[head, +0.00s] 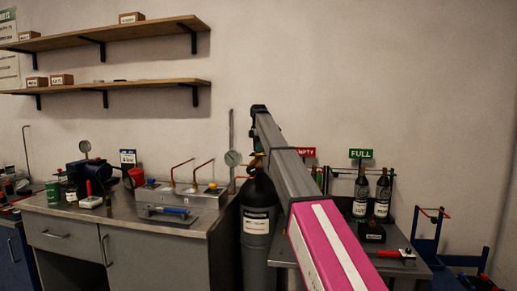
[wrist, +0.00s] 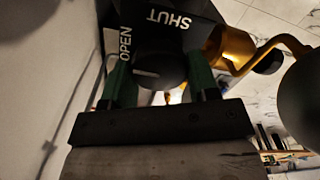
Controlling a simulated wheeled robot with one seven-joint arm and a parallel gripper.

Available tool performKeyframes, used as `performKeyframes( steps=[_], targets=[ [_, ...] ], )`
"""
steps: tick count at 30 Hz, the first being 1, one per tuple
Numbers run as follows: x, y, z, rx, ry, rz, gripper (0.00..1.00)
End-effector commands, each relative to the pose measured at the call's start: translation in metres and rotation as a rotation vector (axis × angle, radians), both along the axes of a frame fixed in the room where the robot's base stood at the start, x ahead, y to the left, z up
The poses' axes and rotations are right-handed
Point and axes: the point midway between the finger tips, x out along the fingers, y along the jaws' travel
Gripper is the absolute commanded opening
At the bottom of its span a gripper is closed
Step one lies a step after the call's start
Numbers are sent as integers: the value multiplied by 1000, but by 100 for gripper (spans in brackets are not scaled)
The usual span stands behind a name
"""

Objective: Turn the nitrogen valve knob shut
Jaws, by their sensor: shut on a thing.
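In the wrist view a dark round knob (wrist: 160,68) sits between the two green fingers of my gripper (wrist: 163,84), which is shut on it. A short pale mark shows on the knob's left part. Behind the knob is a black plate (wrist: 185,38) lettered OPEN at its left and SHUT at its top. A brass fitting (wrist: 232,48) is just right of the knob. In the head view the dark gas cylinder (head: 258,192) with a white label stands beside the bench. My arm reaches past it and hides the knob there; the label is too small to read.
A metal bench (head: 75,208) with a gauge, tubing and a blue-handled tool is left of the cylinder. At right a table holds dark bottles (head: 361,190) under a green FULL sign (head: 361,153). Two shelves (head: 120,87) are on the wall, which is clear at upper right.

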Motion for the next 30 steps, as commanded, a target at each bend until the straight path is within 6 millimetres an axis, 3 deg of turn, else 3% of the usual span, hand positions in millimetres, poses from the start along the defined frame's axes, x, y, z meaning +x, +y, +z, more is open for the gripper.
performKeyframes(
  steps=[8,30],
  targets=[
    [0,0,0,0,-1,-105,31],
    [2,0,1,0,-1,-721,31]
  ],
)
